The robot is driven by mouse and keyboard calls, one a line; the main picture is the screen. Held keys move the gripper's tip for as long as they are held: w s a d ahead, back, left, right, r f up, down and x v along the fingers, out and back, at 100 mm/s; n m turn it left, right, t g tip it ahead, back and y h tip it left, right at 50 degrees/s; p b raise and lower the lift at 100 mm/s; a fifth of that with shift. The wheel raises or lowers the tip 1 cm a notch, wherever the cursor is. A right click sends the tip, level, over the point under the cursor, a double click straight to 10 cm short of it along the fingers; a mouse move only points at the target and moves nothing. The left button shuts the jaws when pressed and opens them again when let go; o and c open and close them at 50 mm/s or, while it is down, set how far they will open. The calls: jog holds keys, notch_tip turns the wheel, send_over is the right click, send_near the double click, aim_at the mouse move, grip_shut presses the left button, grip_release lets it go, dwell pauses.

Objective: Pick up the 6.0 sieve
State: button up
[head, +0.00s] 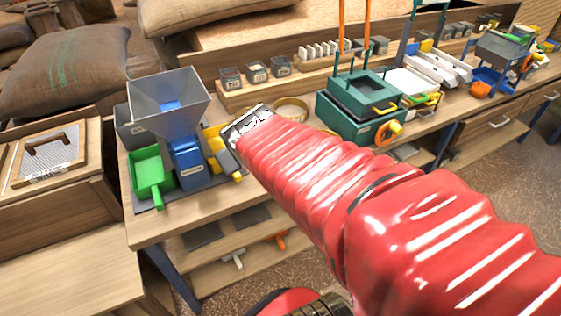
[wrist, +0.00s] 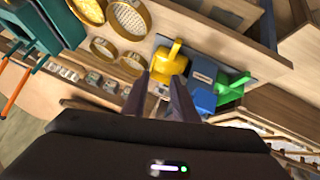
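Several round brass-rimmed sieves lie on the bench at the upper left of the wrist view. One large sieve (wrist: 128,19) has a visible mesh, and another ring (wrist: 103,49) and a smaller one (wrist: 133,62) lie near it. A further sieve (wrist: 89,9) is cut by the top edge. I cannot read any size mark, so I cannot tell which is the 6.0 sieve. In the head view one brass ring (head: 291,108) shows beyond my arm. My gripper (wrist: 159,77) has its fingers apart with nothing held, above the bench. My red-sleeved arm hides the fingers in the head view.
A blue machine with a grey hopper (head: 170,98), a green scoop tray (head: 151,172) and a yellow container (wrist: 170,62) stand left of my arm in the head view. A green-topped box (head: 362,97) stands right. Small jars (head: 256,71) line a shelf behind.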

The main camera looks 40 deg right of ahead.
jog(key=w+d+f+n+t+h, duration=0.1)
jog(key=d+f, duration=0.3)
jog(key=d, duration=0.4)
jog(key=w+d+f+t, duration=0.1)
jog(key=w+d+f, duration=0.15)
jog(key=d, duration=0.55)
jog(key=s+f+n+t+y, duration=0.1)
jog(key=s+f+t+y, duration=0.3)
jog(key=s+f+y, duration=0.2)
notch_tip(320, 180, down, 4)
jog(key=s, duration=0.2)
jog(key=shift+s+a+f, duration=0.15)
jog(key=shift+s+a, duration=0.2)
jog(key=shift+s, duration=0.05)
jog(key=x, duration=0.8)
jog(key=shift+w, duration=0.3)
jog(key=shift+f, duration=0.15)
